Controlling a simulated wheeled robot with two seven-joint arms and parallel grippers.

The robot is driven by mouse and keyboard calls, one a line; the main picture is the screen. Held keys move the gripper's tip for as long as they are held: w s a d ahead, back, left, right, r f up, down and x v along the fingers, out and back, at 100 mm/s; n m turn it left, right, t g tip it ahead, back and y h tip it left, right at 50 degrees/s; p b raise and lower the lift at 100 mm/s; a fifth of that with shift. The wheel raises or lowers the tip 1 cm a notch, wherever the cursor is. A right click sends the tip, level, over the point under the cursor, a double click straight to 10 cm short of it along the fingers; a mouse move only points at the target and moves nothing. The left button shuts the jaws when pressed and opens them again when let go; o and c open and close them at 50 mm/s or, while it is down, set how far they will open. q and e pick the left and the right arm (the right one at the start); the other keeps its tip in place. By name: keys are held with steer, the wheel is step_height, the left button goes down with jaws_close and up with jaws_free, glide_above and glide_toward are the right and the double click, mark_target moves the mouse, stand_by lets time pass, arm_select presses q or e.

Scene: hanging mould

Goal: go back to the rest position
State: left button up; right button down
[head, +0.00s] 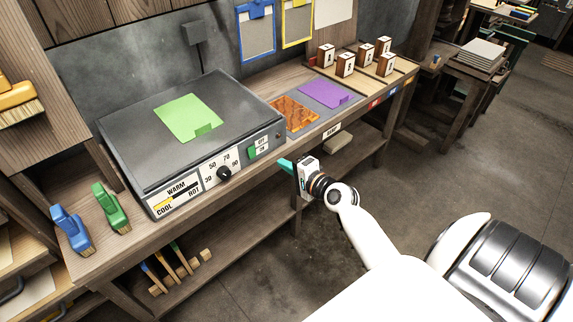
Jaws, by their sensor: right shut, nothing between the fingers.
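My right arm comes in from the lower right, and its gripper (285,163) is in front of the bench's front edge, near the hot plate's right front corner. Its teal fingertips are small in the view; the gripper is shut and holds nothing. It looks apart from the bench (232,192), though the exact gap is hard to tell. My left gripper is not in view.
A grey hot plate (130,130) with a green mould (185,112) stands on the bench. Orange (294,113) and purple (322,93) sheets lie to its right. The floor (450,150) at right is mostly clear.

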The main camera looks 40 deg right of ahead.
stand_by(0.5)
steer(key=s+a+f+n+g, duration=0.2)
steer(key=s+f, duration=0.2)
steer(key=f, duration=0.6)
steer(key=s+a+f+n+g+h, duration=0.1)
steer(key=s+a+f+n+g, duration=0.3)
steer(key=f, duration=0.6)
steer(key=s+f+n+g, duration=0.1)
steer(key=s+f, duration=0.4)
steer(key=f, duration=0.5)
steer(key=s+a+f+n+g, duration=0.2)
steer(key=s+f+n, duration=0.2)
steer(key=s, duration=0.6)
steer(key=s+a+f+n+g, duration=0.2)
steer(key=s+f, duration=0.5)
steer(key=s, duration=0.4)
steer(key=s+a+f+n+g, duration=0.3)
steer(key=s+f+n, duration=0.3)
steer(key=s, duration=0.4)
steer(key=shift+s+f+n+g, duration=0.15)
steer(key=shift+s+n+g, duration=0.15)
steer(key=shift+g, duration=0.1)
steer(key=shift+w+a, duration=0.1)
